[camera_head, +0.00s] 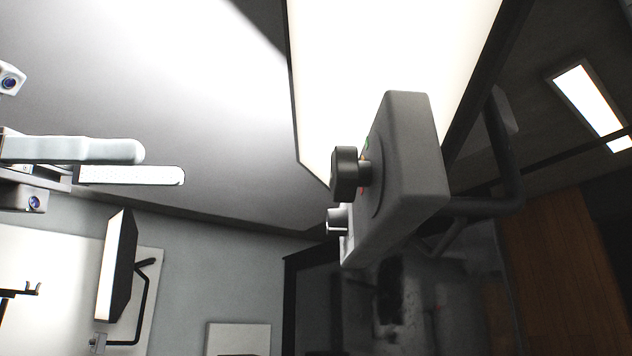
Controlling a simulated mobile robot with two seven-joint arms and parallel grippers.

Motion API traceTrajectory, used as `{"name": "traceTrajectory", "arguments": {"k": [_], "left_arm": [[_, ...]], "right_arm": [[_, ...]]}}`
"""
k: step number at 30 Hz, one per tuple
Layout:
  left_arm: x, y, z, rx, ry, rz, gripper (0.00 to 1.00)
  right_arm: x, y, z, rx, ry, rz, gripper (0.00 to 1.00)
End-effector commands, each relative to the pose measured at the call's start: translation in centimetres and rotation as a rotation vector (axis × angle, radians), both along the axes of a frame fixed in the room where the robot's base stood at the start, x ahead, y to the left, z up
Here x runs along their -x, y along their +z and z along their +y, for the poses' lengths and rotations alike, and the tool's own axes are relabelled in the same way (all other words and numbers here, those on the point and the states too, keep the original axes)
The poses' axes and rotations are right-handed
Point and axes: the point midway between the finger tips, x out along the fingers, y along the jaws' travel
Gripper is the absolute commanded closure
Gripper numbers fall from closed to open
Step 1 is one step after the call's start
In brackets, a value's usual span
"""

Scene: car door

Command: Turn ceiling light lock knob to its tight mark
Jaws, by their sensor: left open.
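The ceiling light lock knob (345,174) is a dark round knob on a short shaft. It sticks out to the left from a grey box (420,150) at the edge of the bright ceiling light panel (385,60). Small green and red marks show beside the knob, partly hidden behind it; where the knob points cannot be told. My left gripper (162,164) comes in from the left, open and empty, its pale fingers pointing right. In the picture it is well left of the knob and apart from it. My right gripper is not in view.
A small silver knob (337,220) sits below the dark one on the box. A bent dark arm (500,160) shows behind the box. Another lamp panel (117,265) stands at lower left. No object shows in the picture between my left gripper and the dark knob.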

Motion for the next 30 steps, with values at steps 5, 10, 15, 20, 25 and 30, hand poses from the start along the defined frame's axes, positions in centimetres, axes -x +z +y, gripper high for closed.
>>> {"name": "traceTrajectory", "arguments": {"k": [5, 10, 15, 20, 25, 30], "left_arm": [[0.3, -0.1, -1.0, -0.017, 0.004, -0.015, 0.14], [0.0, 0.0, -4.0, -0.017, 0.002, -0.014, 0.14], [-0.4, 0.0, -7.8, -0.015, 0.000, -0.014, 0.14], [-0.8, 0.1, -11.1, -0.014, 0.000, -0.015, 0.14], [-1.2, 0.1, -13.7, -0.013, 0.002, -0.014, 0.14], [-1.3, 0.1, -14.9, -0.010, 0.003, -0.014, 0.14]], "right_arm": [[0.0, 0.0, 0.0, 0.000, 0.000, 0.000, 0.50], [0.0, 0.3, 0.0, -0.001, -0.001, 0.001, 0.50], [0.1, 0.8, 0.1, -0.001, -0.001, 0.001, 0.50], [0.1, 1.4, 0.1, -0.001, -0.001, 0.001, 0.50], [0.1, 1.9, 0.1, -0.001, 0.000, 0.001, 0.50], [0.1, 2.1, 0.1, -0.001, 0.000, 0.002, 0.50]]}}
